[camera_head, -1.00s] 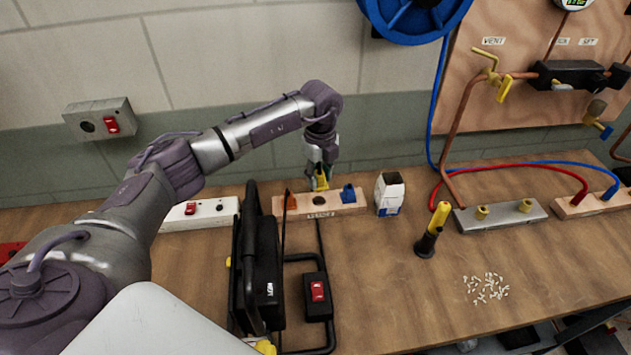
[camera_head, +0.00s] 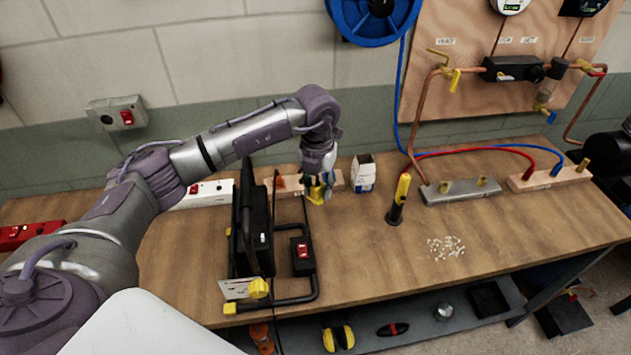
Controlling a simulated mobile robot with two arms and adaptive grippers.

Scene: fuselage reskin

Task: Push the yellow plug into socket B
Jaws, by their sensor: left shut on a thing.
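My left gripper (camera_head: 319,181) is shut on the yellow plug (camera_head: 317,194), just in front of the wooden block in the picture. The gap between plug and table cannot be judged. The wooden block (camera_head: 290,192) lies on the bench behind the gripper, partly hidden by it and by the black machine. Orange shows on its left part and blue beside the gripper. A white strip (camera_head: 207,194) with a red switch lies to the left, partly behind my arm. No letter B is readable. My right gripper is out of view.
A black machine (camera_head: 252,225) with a tubular frame and red-switch box (camera_head: 302,255) stands left of the gripper. A white carton (camera_head: 363,174) and a yellow-black torch (camera_head: 398,200) stand to the right. White bits (camera_head: 446,247) lie on clear bench farther right.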

